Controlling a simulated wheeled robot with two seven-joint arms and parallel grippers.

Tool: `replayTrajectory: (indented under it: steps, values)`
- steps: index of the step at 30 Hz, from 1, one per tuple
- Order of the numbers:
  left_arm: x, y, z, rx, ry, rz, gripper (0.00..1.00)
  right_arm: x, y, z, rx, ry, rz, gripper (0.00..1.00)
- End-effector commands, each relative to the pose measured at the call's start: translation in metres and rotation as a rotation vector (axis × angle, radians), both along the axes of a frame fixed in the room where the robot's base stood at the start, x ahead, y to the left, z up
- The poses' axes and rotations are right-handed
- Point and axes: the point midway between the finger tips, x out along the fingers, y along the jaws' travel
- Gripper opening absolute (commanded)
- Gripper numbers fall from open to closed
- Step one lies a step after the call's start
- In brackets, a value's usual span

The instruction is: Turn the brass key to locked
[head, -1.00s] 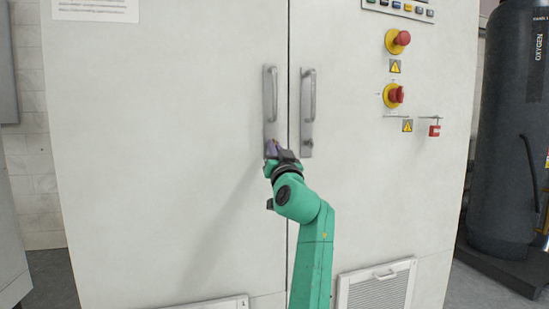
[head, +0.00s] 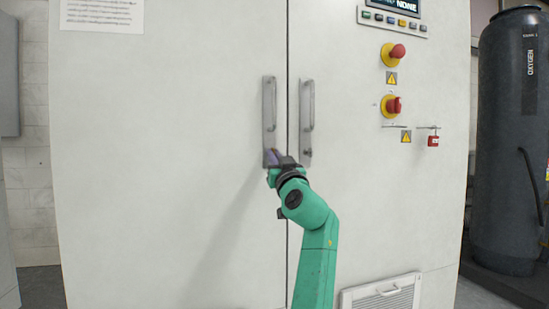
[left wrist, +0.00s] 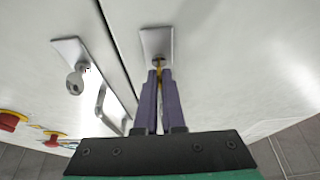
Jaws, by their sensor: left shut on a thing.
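My left gripper (head: 273,158) is at the lower end of the left door's handle plate in the head view. In the left wrist view its two purple fingers (left wrist: 159,98) are shut on the brass key (left wrist: 159,71). Only a thin strip of the key shows between and above the fingers; its bow is hidden. The key stands in the lock on a pale plate (left wrist: 157,43). The arm and gripper hide the key in the head view. My right gripper is not in view.
A second, silver key (left wrist: 75,82) sits in the other door's plate. Bar handles (head: 269,104) and (head: 308,104) flank the door seam. Red knobs (head: 393,106) and a red padlock (head: 433,141) are to the right. A dark oxygen tank (head: 510,140) stands at far right.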

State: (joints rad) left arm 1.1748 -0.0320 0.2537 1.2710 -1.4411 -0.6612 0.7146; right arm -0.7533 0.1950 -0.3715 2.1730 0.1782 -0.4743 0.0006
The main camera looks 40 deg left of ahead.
Motion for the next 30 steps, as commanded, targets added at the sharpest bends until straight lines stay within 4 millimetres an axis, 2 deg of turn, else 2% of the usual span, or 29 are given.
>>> replayTrajectory:
  steps: [2,5,17,22,30]
  values:
    - [0.0,0.001,-0.001,-0.005,0.0,0.0,0.0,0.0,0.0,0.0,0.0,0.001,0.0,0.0]
    - [0.0,0.001,-0.001,-0.004,0.002,0.0,0.36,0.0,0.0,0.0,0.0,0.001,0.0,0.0]
    - [-0.002,-0.005,-0.003,-0.001,0.0,-0.003,0.36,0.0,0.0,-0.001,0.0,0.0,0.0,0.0]
    - [-0.018,-0.029,-0.017,-0.001,0.0,-0.004,0.36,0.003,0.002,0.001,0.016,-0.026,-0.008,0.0]
    - [-0.059,-0.088,-0.047,-0.003,0.002,-0.003,0.36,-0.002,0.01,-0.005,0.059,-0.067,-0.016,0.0]
